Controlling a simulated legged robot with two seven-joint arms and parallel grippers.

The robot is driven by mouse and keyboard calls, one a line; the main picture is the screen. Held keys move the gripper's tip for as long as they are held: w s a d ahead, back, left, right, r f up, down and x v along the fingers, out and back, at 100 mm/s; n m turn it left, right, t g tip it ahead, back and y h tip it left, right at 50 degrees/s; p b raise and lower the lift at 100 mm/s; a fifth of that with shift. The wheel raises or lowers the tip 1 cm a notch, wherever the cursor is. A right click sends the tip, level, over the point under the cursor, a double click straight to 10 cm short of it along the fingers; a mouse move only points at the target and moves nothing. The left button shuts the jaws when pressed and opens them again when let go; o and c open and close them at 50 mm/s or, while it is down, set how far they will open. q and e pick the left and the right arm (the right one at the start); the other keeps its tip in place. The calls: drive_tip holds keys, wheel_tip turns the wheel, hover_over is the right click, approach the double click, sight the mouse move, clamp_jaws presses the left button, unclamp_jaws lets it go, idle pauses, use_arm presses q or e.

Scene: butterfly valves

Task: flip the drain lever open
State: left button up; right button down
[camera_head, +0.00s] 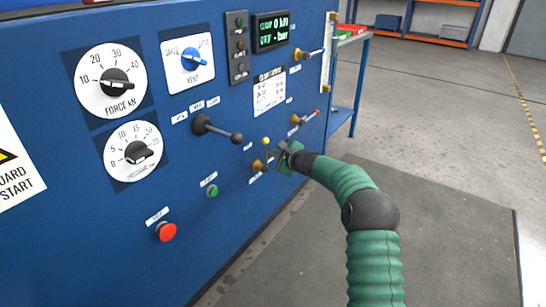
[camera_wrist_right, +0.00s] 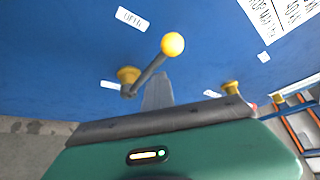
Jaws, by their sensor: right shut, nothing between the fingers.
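A small lever with a yellow ball knob (camera_head: 265,141) stands on the blue panel, its arm pointing up from a brass base (camera_head: 258,166). I take it for the drain lever, though its label is too small to read. In the right wrist view the yellow knob (camera_wrist_right: 173,45) sits at the end of a grey arm that slants from its brass base (camera_wrist_right: 128,75). My right gripper (camera_head: 287,157) is shut and empty, just right of this lever. Its fingertips (camera_wrist_right: 157,82) show close beside the lever arm; I cannot tell if they touch. My left gripper is out of view.
A black-knobbed lever (camera_head: 218,130), green button (camera_head: 212,191) and red button (camera_head: 166,232) lie to the left. Open floor (camera_head: 450,190) is at the right.

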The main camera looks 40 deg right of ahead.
drive_tip(key=shift+a+f, duration=0.15)
drive_tip(key=shift+a, duration=0.15)
